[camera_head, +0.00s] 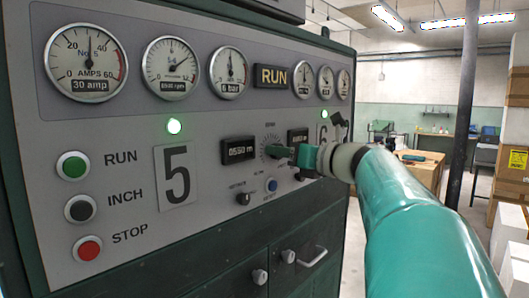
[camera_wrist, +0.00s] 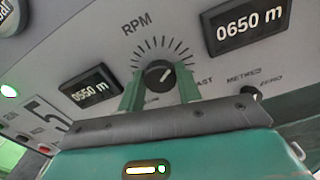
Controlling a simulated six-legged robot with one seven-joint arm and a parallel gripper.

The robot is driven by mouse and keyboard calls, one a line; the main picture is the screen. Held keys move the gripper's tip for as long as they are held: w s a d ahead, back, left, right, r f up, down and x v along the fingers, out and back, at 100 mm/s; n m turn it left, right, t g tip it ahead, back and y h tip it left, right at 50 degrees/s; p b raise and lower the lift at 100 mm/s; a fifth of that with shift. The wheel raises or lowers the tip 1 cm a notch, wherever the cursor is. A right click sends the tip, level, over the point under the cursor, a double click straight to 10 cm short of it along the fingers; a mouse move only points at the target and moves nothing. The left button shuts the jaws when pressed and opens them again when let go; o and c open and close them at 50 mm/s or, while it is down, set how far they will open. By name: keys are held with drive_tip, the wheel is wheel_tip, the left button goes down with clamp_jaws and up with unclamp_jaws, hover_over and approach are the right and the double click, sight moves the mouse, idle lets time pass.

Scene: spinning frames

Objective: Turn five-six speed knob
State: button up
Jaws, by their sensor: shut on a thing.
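The speed knob (camera_wrist: 160,75) is a black round knob under the "RPM" label, ringed by tick marks, in the wrist view. My gripper (camera_wrist: 160,92) has its two green fingers on either side of the knob, shut on it. The knob's pale pointer line points up and to the right. In the head view my gripper (camera_head: 284,152) reaches the panel (camera_head: 215,215) between the two displays, and its fingers hide most of the knob there. Part of the dial's tick ring (camera_head: 268,142) shows beside them.
Displays read 0550 m (camera_wrist: 90,87) and 0650 m (camera_wrist: 248,24). RUN (camera_head: 74,165), INCH (camera_head: 80,208) and STOP (camera_head: 88,248) buttons are at left. Gauges line the top.

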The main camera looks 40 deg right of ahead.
idle(0.4)
drive_tip(key=o, duration=1)
drive_tip(key=shift+s, duration=0.1)
drive_tip(key=s+d, duration=0.1)
drive_tip(key=s, duration=1.2)
drive_tip(key=shift+s, duration=0.3)
drive_tip(key=shift+d, duration=0.1)
